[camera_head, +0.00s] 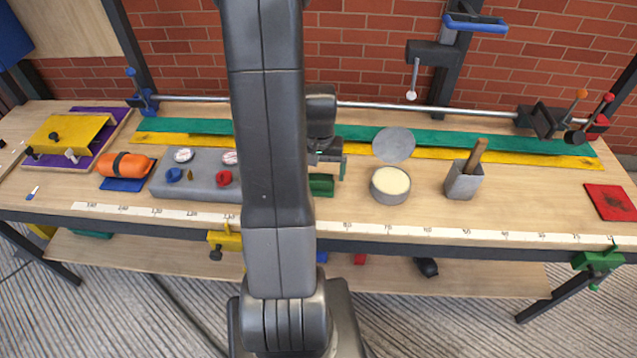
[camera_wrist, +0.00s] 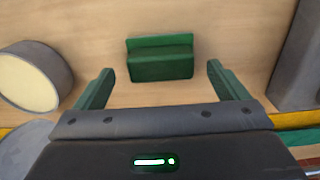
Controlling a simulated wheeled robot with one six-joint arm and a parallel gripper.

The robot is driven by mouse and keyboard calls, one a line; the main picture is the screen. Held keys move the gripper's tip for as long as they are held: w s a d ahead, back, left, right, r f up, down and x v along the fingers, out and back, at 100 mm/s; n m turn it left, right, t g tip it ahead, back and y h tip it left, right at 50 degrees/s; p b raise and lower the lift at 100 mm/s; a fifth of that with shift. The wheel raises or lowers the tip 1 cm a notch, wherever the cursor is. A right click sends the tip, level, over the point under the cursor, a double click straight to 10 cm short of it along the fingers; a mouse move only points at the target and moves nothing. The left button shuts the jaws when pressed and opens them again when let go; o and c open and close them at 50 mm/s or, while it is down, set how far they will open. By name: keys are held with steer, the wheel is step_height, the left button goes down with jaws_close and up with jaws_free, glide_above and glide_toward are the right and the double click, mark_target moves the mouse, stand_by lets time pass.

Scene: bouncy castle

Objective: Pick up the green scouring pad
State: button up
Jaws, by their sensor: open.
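The green scouring pad (camera_head: 321,185) lies on the wooden bench just right of my arm in the head view, partly hidden by the arm. In the wrist view the pad (camera_wrist: 160,60) shows whole as a dark green block with a thin lighter strip along its far edge. My gripper (camera_wrist: 157,82) is open, with one green finger to each side of the pad and clear space between. The fingertips reach toward the pad without touching it. In the head view my gripper (camera_head: 329,168) hangs over the bench close to the pad, mostly hidden behind the arm.
A round tin (camera_head: 390,187) with cream contents stands right of the pad, its grey lid (camera_head: 393,144) behind it. A grey block (camera_head: 195,181) with small items is left. A grey mortar with pestle (camera_head: 463,183) stands farther right. A measuring strip (camera_head: 430,230) runs along the front edge.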

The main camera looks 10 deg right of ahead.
mark_target(319, 177)
steer(key=shift+f, duration=1.6)
steer(key=c, duration=0.9)
step_height(319, 177, up, 10)
steer(key=shift+r, duration=0.1)
